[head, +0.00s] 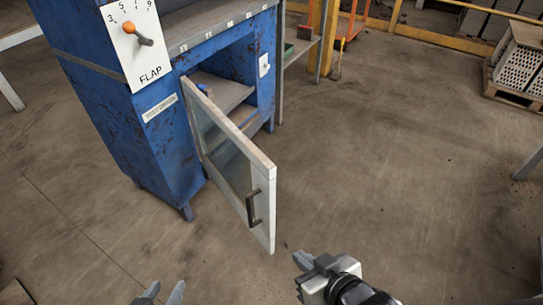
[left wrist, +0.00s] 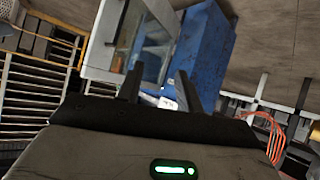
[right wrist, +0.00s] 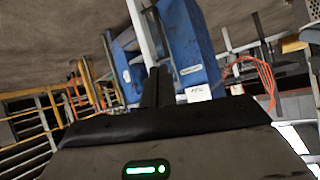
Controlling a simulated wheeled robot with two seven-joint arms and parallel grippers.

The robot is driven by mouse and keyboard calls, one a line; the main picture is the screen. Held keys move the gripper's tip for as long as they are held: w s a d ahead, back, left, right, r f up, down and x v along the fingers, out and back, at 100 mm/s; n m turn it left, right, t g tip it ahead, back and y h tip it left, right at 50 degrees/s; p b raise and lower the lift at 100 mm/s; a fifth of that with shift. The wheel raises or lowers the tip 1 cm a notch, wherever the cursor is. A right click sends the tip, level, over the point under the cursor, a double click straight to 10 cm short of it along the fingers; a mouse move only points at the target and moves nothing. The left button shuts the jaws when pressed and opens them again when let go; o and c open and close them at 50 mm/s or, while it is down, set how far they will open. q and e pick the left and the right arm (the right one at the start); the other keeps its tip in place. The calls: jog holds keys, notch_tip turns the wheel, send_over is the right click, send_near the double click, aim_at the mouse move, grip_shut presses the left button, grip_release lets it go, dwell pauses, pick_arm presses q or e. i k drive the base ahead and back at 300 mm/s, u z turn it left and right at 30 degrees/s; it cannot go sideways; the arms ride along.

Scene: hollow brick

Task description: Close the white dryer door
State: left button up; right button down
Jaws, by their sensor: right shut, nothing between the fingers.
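The white dryer door (head: 263,225) has a glass pane and a dark handle (head: 253,207). It stands wide open, swung out from the left side of the opening of the blue dryer (head: 125,115). The door also shows in the left wrist view (left wrist: 104,38) and as a narrow white strip in the right wrist view (right wrist: 141,32). My left gripper (head: 162,291) is open and empty, low in the head view, left of and apart from the door. My right gripper (head: 306,262) is shut and empty, just right of the door's lower free corner, with no visible contact.
Shelves show inside the dryer opening (head: 222,92). A white FLAP dial plate (head: 135,55) with an orange-knobbed lever is on the dryer's front. A white latch plate (head: 264,65) sits right of the opening. The floor (head: 400,160) to the right is clear. A pallet (head: 515,95) stands far right.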

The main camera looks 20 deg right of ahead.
aim_at(261, 221)
jog(key=z, duration=0.05)
jog(key=i, duration=0.45)
jog(key=k, duration=1)
jog(key=u, duration=1.7)
jog(key=i, duration=1.4)
jog(key=z, duration=2.15)
